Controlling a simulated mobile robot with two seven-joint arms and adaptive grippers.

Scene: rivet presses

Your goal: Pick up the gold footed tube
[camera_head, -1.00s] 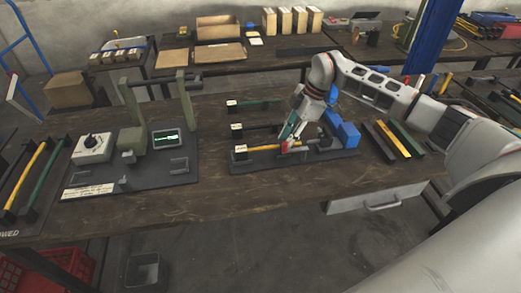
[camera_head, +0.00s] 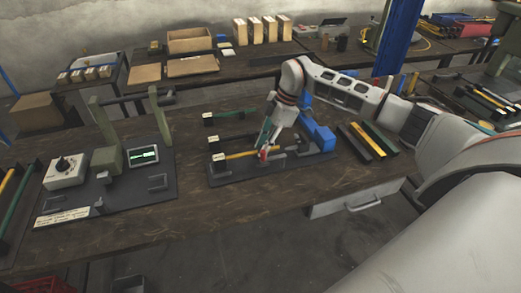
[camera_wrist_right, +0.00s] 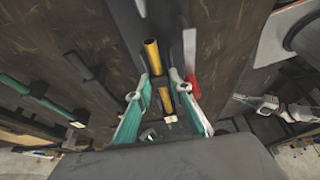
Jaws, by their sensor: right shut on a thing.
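The gold footed tube (camera_head: 241,155) lies across a dark fixture plate (camera_head: 222,179) on the wooden bench, with a pale block at its left end. My right gripper (camera_head: 263,153) is at the tube's right part, low over the plate, and is shut on it. In the right wrist view the gold tube (camera_wrist_right: 152,57) runs between the two teal-sided fingers of the right gripper (camera_wrist_right: 164,88). The fingers hide part of the tube. I cannot tell whether it is clear of the plate.
A green press (camera_head: 108,158) stands at left. A yellow bar (camera_head: 367,140) lies with others at right. Bare bench lies in front.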

